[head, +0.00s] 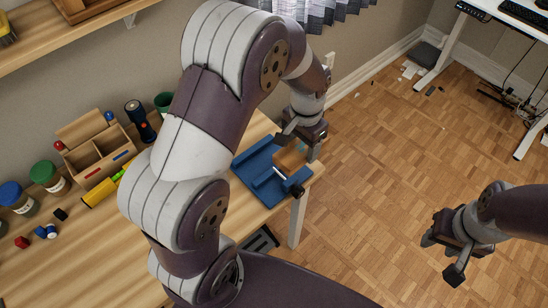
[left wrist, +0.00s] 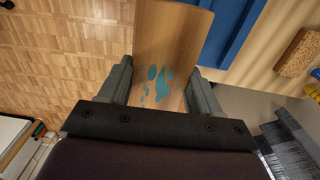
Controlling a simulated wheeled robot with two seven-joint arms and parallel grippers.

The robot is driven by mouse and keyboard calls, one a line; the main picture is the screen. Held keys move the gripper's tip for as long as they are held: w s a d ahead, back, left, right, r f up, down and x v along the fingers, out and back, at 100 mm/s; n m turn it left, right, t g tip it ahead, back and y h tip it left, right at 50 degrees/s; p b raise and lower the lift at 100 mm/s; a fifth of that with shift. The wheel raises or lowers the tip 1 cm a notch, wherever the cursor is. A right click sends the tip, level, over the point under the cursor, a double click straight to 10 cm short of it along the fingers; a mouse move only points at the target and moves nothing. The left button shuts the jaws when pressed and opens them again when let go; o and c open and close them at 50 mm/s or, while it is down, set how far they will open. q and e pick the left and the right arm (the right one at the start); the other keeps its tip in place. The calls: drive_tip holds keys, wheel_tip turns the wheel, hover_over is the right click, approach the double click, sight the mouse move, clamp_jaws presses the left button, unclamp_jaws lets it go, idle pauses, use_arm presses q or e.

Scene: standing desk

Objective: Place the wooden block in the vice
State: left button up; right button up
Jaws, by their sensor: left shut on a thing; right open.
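The wooden block (left wrist: 172,35) is a flat brown piece with teal paint spots. My left gripper (left wrist: 158,85) is shut on it, with one finger on each side. In the head view the block (head: 289,158) shows below my left gripper (head: 298,146), at the right end of the workbench. The blue vice (head: 260,177) lies there, with a metal screw and dark handle at its front. The block overlaps the vice's right part in this view; I cannot tell whether it sits between the jaws. My right gripper (head: 444,254) is open and empty over the floor.
The workbench (head: 100,240) carries a wooden organizer (head: 95,155), a flashlight (head: 138,119), a yellow tool (head: 98,192), jars (head: 45,176) and small blocks. A cork-like brown block (left wrist: 298,52) lies beyond the vice in the left wrist view. Open floor lies right of the bench.

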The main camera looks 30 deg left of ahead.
use_arm(q)
drive_tip(key=shift+s+a+f, duration=0.1)
drive_tip(key=shift+s+a, duration=0.3)
drive_tip(key=shift+a, duration=0.25)
drive_tip(key=shift+s+a+f, duration=0.1)
drive_tip(key=shift+s+a, duration=0.25)
drive_tip(key=shift+a, duration=0.25)
drive_tip(key=a+f, duration=0.2)
drive_tip(key=a, duration=0.1)
drive_tip(key=w+a+f, duration=0.1)
drive_tip(key=a+f, duration=0.1)
drive_tip(key=a, duration=0.1)
drive_tip(key=w+a+f, duration=0.1)
drive_tip(key=a+f, duration=0.1)
drive_tip(key=a, duration=0.1)
drive_tip(key=shift+w+f+p, duration=0.1)
drive_tip(key=shift+f+p, duration=0.15)
drive_tip(key=shift+p, duration=0.15)
wheel_tip(320, 180, down, 3)
drive_tip(key=shift+d+r, duration=0.1)
drive_tip(key=shift+w+f, duration=0.3)
drive_tip(key=shift+s, duration=0.2)
drive_tip(key=shift+w+f, duration=0.1)
drive_tip(key=shift+f, duration=0.5)
drive_tip(key=o, duration=1.2)
drive_tip(key=shift+r, duration=0.1)
drive_tip(key=shift+o, duration=0.2)
use_arm(e)
drive_tip(key=shift+s+a+r, duration=0.2)
drive_tip(key=shift+s, duration=0.15)
